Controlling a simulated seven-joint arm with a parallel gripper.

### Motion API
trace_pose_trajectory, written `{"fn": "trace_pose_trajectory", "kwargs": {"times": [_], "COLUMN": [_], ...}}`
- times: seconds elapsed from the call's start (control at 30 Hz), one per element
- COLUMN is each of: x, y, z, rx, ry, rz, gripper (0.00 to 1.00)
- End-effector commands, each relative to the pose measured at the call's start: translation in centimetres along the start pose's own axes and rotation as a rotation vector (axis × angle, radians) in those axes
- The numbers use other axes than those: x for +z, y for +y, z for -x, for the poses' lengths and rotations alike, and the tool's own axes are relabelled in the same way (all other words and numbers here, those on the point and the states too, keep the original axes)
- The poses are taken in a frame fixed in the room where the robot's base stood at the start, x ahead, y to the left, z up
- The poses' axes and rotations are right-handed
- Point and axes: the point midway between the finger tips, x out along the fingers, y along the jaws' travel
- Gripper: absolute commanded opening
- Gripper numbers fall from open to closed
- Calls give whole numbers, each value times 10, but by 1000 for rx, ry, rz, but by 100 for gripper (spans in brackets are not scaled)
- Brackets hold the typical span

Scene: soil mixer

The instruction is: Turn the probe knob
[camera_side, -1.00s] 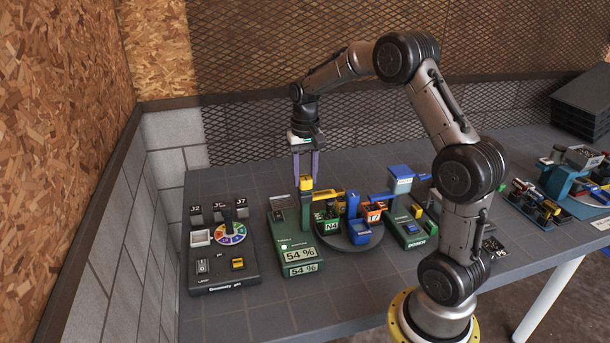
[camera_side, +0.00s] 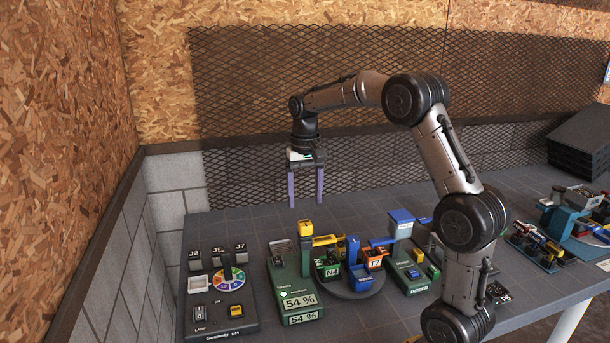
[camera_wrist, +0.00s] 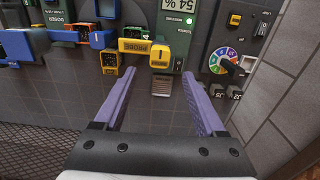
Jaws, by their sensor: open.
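The yellow probe knob (camera_side: 305,229) sits on top of a green post on the green station that reads 54 %. In the wrist view the knob (camera_wrist: 160,56) is at the upper middle, beside a yellow arm marked PROBE (camera_wrist: 133,46). My gripper (camera_side: 305,202) points down above the knob, clear of it, with both purple fingers spread. The gripper is open and empty; in the wrist view (camera_wrist: 158,76) nothing is between the fingers.
A turntable with bins (camera_side: 332,270) and a green doser (camera_side: 409,274) stand on the right. The back of the table is clear, up to a mesh wall (camera_side: 260,120).

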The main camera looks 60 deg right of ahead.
Motion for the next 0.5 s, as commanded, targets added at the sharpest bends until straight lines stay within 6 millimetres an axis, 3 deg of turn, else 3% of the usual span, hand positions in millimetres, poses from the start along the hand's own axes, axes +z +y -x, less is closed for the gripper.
{"fn": "trace_pose_trajectory", "kwargs": {"times": [0.2,0.5], "x": [0,0], "y": [0,0], "z": [42,64], "rx": [-1,0], "ry": [2,0], "rz": [1,1], "gripper": [73,73]}}
